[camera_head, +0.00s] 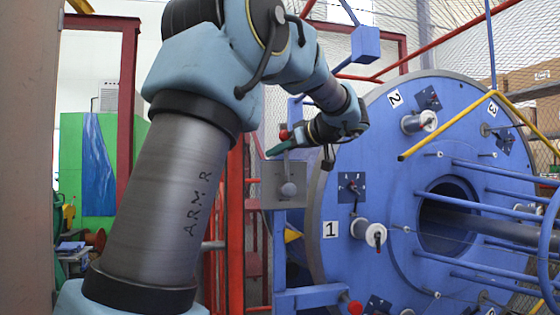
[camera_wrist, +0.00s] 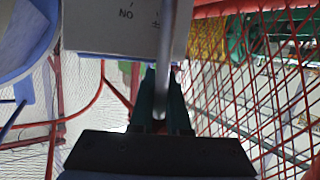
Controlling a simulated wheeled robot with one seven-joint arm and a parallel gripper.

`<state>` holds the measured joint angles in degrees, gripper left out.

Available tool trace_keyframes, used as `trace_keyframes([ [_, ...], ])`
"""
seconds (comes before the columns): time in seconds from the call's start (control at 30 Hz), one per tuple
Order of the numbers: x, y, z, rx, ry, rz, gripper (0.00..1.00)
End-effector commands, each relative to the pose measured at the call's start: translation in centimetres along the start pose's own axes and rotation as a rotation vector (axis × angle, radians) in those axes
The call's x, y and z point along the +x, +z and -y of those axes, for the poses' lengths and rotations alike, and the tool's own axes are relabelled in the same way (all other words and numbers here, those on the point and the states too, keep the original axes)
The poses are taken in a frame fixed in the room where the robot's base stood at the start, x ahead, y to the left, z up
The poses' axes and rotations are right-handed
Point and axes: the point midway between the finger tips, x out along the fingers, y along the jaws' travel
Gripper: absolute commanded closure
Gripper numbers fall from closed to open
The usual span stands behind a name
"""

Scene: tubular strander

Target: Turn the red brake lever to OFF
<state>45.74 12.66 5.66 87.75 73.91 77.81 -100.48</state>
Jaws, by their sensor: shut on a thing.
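The brake lever is a grey rod with a red knob (camera_head: 284,134) at its top end. It rises nearly upright from a round pivot (camera_head: 289,189) on a grey box (camera_head: 270,168) left of the big blue disc. My gripper (camera_head: 279,148) reaches in from the right, with dark green fingers at the rod just below the knob. In the wrist view the rod (camera_wrist: 171,45) runs down between the fingers of my gripper (camera_wrist: 161,98), which are shut on it. The box face (camera_wrist: 105,30) there bears lettering that reads "NO", apparently ON upside down; other marks are unclear.
The large blue disc (camera_head: 385,215) with numbered plates and spools stands close on the right. A red post (camera_head: 235,220) stands left of the box. Wire mesh (camera_wrist: 235,90) with red bars lies right of the fingers. A yellow bar (camera_head: 447,127) crosses before the disc.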

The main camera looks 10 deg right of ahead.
Motion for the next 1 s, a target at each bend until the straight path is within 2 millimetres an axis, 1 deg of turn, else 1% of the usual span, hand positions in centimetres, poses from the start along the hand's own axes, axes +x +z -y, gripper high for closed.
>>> trace_keyframes([
  [0.43, 0.07, 0.03, 0.11, -0.006, 0.000, 0.005, 1.00],
  [0.47, 0.07, 0.03, 0.11, -0.006, 0.000, 0.005, 0.84],
  [0.7, 0.06, 0.02, 0.09, -0.006, 0.001, 0.005, 0.57],
  [0.73, 0.06, 0.02, 0.08, -0.006, 0.001, 0.005, 0.55],
  [1.0, -0.12, 0.03, 0.05, -0.006, 0.002, 0.005, 0.55],
])
